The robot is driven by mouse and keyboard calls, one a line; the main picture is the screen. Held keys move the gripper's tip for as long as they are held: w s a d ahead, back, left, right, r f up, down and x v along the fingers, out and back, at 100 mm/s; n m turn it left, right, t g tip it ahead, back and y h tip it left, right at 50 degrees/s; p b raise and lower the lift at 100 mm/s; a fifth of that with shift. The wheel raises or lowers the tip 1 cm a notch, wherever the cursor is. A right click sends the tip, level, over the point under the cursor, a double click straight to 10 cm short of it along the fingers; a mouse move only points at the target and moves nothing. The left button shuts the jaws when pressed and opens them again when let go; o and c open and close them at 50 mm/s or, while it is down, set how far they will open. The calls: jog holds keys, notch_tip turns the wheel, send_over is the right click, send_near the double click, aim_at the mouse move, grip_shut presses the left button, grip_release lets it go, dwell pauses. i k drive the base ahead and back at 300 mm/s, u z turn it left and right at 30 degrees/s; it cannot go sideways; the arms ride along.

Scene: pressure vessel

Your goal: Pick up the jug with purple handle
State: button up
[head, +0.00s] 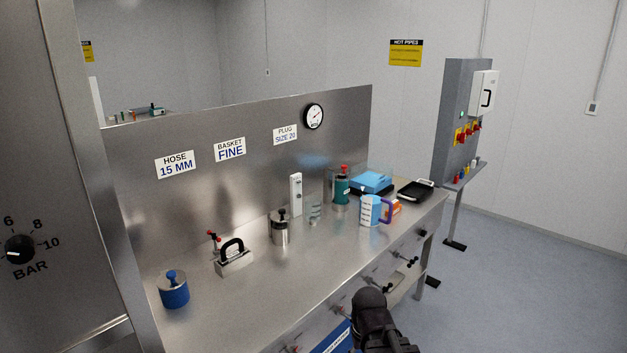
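The jug with the purple handle (371,210) stands upright on the steel bench toward its right end, near the front edge. Its body is pale blue and white with dark markings, and its purple handle (387,212) faces right. A dark rounded part of my arm shows at the bottom centre, in front of the bench and well short of the jug. No gripper fingers can be seen in the head view. Nothing is touching the jug.
An orange item (396,207) sits close behind the jug's handle. Valve handles (412,261) stick out along the bench front. The bench's front middle is clear.

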aim_at(371, 199)
jog(key=z, duration=0.5)
jog(key=i, duration=1.4)
jog(key=z, duration=0.4)
